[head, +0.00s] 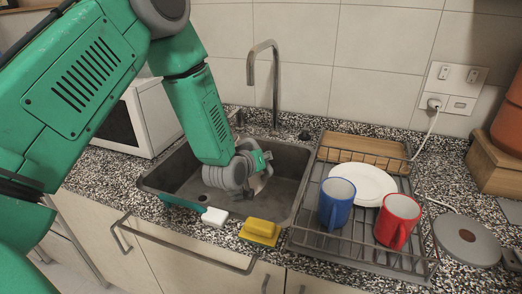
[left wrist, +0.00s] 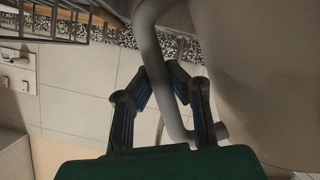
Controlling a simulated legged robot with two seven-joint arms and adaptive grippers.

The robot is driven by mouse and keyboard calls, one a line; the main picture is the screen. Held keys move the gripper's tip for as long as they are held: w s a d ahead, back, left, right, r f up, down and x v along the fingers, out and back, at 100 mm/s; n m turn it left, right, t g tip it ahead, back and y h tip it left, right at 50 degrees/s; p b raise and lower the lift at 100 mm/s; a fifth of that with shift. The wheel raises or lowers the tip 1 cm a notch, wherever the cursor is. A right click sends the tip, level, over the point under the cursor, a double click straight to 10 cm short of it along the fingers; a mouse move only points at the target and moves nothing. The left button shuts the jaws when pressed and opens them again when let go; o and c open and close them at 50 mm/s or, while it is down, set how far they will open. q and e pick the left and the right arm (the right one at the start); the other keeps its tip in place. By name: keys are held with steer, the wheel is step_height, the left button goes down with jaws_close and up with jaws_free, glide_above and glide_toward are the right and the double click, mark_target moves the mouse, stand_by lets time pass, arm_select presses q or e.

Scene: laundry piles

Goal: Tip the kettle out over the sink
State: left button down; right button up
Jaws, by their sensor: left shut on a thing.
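The sink (head: 150,182) is set in the speckled counter under a tall faucet (head: 275,85). My left gripper (head: 262,170) is low over the sink, partly hidden by its own wrist. In the left wrist view its fingers (left wrist: 162,85) are closed around a grey tubular handle (left wrist: 150,45). A large, smooth pale body, apparently the kettle (left wrist: 265,70), fills the right of that view beside the handle. In the head view the kettle cannot be clearly made out behind my wrist. My right gripper is not in view.
A wire dish rack (head: 335,250) right of the sink holds a white plate (head: 365,183), a blue mug (head: 335,205) and a red mug (head: 398,220). A round grey base (head: 467,240) stands far right.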

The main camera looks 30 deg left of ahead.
arm_select(q)
steer(key=a+f, duration=0.1)
steer(key=f+b, duration=0.1)
steer(key=f, duration=0.1)
steer(key=shift+w+a+m+y, duration=0.1)
steer(key=shift+a+m+y, duration=0.3)
steer(key=shift+a+f+m, duration=0.25)
steer(key=shift+f+m, duration=0.05)
steer(key=shift+f, duration=0.3)
steer(key=w+d+r+m+y+p, duration=0.2)
steer(key=d+r+p, duration=0.1)
steer(key=d, duration=0.7)
steer(key=shift+w+m+g, duration=0.15)
steer(key=shift+m+g, duration=0.15)
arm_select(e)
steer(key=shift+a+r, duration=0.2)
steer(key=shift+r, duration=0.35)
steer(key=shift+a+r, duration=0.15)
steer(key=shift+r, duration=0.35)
